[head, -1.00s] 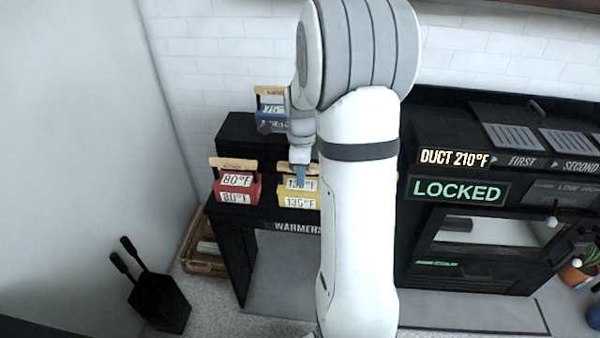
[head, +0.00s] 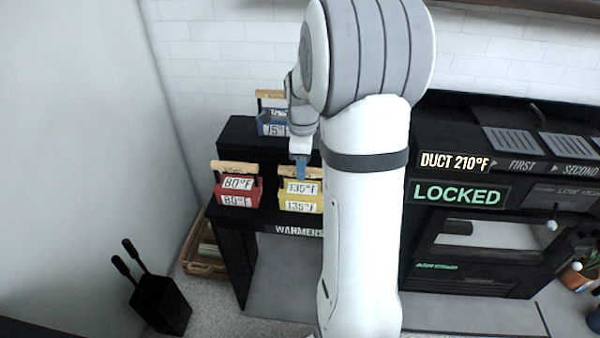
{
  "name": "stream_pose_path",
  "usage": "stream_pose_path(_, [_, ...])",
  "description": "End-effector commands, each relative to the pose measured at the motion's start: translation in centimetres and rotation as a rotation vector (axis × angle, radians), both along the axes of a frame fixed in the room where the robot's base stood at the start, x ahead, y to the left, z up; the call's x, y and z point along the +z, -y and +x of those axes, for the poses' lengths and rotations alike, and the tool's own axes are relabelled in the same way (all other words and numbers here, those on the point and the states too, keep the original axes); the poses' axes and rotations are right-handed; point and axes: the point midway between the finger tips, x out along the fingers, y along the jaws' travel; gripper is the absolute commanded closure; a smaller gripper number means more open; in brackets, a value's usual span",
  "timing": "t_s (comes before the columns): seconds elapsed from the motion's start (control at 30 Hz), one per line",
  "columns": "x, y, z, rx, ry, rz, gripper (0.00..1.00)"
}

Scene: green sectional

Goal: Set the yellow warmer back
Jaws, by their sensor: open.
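The yellow warmer (head: 288,200), labelled 135°F, sits on the front level of the black warmer stand (head: 226,217), just right of the red warmer. My gripper (head: 301,172) points down at the yellow warmer's upper right and is open, with its tips in front of the warmer's top. I cannot tell whether the tips touch it.
A red warmer (head: 237,192) labelled 80°F stands on the left, and a blue warmer (head: 271,122) on the raised rear level. A black machine (head: 440,232) showing LOCKED stands right. A basket (head: 203,262) and a black tool holder (head: 160,303) are on the floor.

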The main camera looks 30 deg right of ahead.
Motion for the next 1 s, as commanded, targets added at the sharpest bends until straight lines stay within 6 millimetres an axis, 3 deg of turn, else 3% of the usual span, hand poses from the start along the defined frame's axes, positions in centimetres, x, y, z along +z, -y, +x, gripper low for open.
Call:
stream_pose_path(0.1, [3.1,0.0,0.1,0.0,0.005,-0.002,0.57])
stream_pose_path(0.23, [5.5,0.0,0.0,-0.001,0.004,-0.001,0.57])
stream_pose_path(0.57, [8.2,-0.8,-0.7,0.078,0.008,-0.003,0.57])
stream_pose_path(0.67, [8.7,-2.6,-2.1,0.264,0.021,-0.009,0.57])
stream_pose_path(1.0, [8.8,-10.3,-11.2,1.303,0.083,-0.083,0.57])
